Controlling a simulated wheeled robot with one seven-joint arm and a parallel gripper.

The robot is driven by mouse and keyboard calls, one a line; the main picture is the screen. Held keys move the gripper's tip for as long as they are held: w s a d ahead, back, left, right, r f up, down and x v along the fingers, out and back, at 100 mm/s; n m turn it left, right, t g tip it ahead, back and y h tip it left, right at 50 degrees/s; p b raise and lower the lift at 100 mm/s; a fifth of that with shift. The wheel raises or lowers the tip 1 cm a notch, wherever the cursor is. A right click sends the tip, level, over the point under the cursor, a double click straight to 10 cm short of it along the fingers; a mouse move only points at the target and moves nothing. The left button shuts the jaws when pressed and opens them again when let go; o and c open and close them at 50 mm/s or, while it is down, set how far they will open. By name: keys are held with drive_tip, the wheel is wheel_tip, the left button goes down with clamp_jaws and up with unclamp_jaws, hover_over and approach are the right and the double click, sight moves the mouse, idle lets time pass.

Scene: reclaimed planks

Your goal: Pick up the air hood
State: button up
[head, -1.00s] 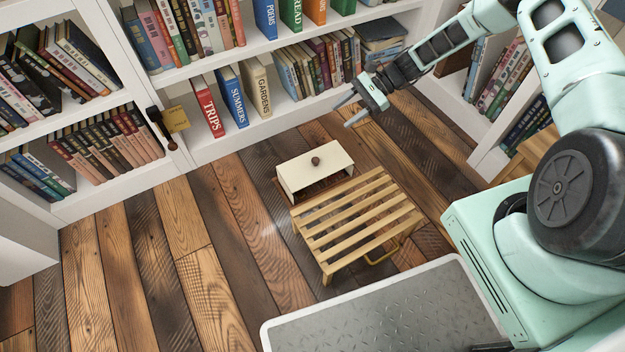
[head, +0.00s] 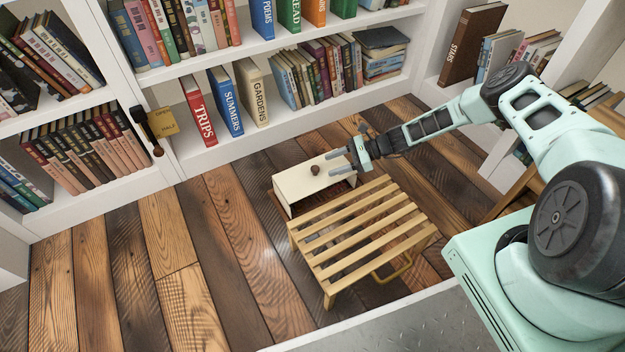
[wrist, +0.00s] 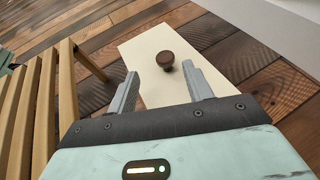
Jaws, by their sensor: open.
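The air hood appears to be the cream box-shaped cover (head: 296,187) with a round dark brown knob (head: 315,170) on top. It stands upright low by the floor, behind the slatted wooden rack, with a reddish-brown edge showing under it. My gripper (head: 336,162) is open and empty, just right of the knob in the head view. In the wrist view the cream top (wrist: 150,48) lies beyond my gripper (wrist: 160,76), and the knob (wrist: 165,60) shows just ahead of the fingertips, between their lines. I see no contact.
The slatted wooden rack (head: 345,238) with a brass-coloured handle (head: 392,268) stands close in front of the hood. It shows at left in the wrist view. White bookshelves (head: 180,62) stand behind and left. Plank floor (head: 190,240) is clear to the left.

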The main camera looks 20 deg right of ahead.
sight(317, 167)
drive_tip(key=shift+x, duration=0.95)
drive_tip(key=b+x, duration=0.4)
drive_tip(key=shift+w+a+f, duration=0.2)
drive_tip(key=shift+w+f, duration=0.05)
drive_tip(key=shift+w, duration=0.15)
drive_tip(key=shift+a, duration=0.2)
drive_tip(key=shift+r, duration=0.15)
clamp_jaws()
